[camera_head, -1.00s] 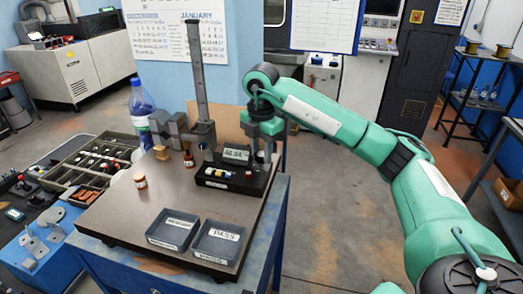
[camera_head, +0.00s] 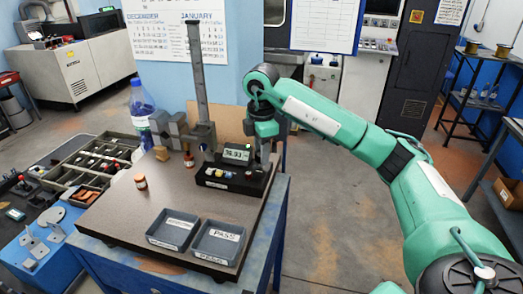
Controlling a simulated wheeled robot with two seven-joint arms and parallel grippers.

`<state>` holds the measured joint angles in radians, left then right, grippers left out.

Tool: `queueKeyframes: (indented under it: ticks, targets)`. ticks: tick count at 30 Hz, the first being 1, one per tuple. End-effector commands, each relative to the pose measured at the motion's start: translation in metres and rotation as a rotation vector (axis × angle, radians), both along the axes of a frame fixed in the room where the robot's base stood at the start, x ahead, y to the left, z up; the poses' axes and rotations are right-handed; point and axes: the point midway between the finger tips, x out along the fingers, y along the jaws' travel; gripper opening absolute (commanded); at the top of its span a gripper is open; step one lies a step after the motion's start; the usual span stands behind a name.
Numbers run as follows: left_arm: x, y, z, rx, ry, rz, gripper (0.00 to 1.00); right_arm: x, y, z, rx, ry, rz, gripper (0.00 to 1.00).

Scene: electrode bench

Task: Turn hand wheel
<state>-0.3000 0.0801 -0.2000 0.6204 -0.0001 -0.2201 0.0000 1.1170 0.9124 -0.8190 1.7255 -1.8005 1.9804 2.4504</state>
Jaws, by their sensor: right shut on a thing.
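My right gripper (camera_head: 263,150) points down at the right side of the measuring stand, above the black base (camera_head: 232,181). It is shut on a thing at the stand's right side. The hand wheel itself cannot be made out, as the gripper covers that spot. The stand has a tall grey column (camera_head: 197,75) and grey blocks (camera_head: 172,128) to its left. A small display (camera_head: 237,153) on the black base shows digits, seemingly 36.93. My left gripper is not in view.
Two dark trays, one labelled PASS (camera_head: 218,243) and one beside it (camera_head: 173,230), sit at the bench's front. A compartment box (camera_head: 88,165) lies further left. The bench middle is clear.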

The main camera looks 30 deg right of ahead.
Motion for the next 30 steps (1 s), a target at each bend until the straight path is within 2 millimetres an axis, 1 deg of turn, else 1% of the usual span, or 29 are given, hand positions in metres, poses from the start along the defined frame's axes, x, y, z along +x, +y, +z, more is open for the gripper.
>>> queueKeyframes:
  ticks: [1, 7, 8, 10, 11, 19, 22, 26, 30]
  targets:
    - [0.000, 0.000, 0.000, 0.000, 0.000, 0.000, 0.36, 0.001, -0.001, 0.003, 0.000, -0.006, -0.003, 0.08]
    - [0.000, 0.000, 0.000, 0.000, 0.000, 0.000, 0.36, 0.001, -0.001, 0.003, 0.000, -0.006, -0.002, 0.08]
    - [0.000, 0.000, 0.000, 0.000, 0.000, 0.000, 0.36, 0.001, -0.001, 0.003, 0.000, -0.006, -0.002, 0.37]
    - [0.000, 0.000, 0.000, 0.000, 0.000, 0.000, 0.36, 0.001, -0.001, 0.002, 0.000, -0.005, -0.001, 0.51]
    - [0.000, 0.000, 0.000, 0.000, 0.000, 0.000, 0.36, 0.001, -0.001, 0.002, 0.000, -0.005, -0.001, 0.53]
    - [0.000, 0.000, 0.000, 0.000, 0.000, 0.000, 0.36, 0.000, 0.000, 0.001, 0.001, -0.002, 0.001, 0.53]
    - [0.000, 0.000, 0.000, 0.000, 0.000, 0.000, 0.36, 0.001, 0.000, 0.005, -0.001, -0.004, 0.001, 0.53]
    - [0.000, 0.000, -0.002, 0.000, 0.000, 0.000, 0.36, 0.001, 0.000, 0.018, 0.000, -0.005, 0.001, 0.53]
    - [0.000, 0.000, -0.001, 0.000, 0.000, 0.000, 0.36, 0.001, -0.001, 0.039, -0.001, -0.006, 0.001, 0.53]
